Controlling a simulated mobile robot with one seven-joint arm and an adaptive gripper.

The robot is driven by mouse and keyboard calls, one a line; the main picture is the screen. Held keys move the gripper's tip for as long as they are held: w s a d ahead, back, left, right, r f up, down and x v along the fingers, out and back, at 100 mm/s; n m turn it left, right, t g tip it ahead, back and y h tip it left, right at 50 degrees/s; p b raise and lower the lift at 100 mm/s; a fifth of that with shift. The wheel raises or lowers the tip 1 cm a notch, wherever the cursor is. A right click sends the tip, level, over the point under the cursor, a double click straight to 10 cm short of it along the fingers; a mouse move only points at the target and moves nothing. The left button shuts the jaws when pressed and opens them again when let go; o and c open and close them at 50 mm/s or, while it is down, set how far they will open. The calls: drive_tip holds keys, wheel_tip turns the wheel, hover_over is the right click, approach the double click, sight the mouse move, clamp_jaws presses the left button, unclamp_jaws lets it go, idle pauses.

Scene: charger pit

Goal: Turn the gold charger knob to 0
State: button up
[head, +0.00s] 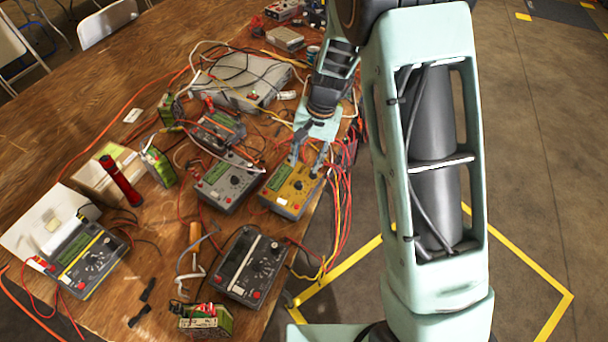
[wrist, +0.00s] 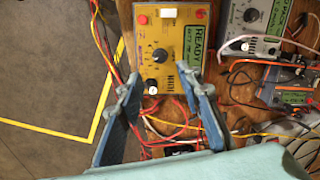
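The gold charger (head: 276,200) lies near the right edge of the wooden table. It also shows in the wrist view (wrist: 175,35), with a green display that reads READY, a red button and a white button. Its black round knob (wrist: 160,55) is in the middle of the panel; I cannot read its setting. My gripper (head: 306,167) is over this charger, pointing down. In the wrist view my gripper (wrist: 162,76) is open, its two blue fingers apart, with the knob showing between and beyond the tips. Nothing is held. Whether the fingertips touch the charger I cannot tell.
A grey charger (head: 228,181) sits left of the gold one, and a dark charger (head: 248,266) in front. Red and yellow cables (head: 343,205) hang over the table edge at right. A red flashlight (head: 121,181) and another charger (head: 88,260) are farther left.

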sight(299, 183)
drive_tip(key=f, duration=0.3)
drive_tip(key=a+f, duration=0.1)
drive_tip(key=f, duration=0.5)
drive_tip(key=shift+w+a, duration=0.2)
drive_tip(key=shift+a, duration=0.05)
drive_tip(key=shift+c, duration=0.2)
clamp_jaws()
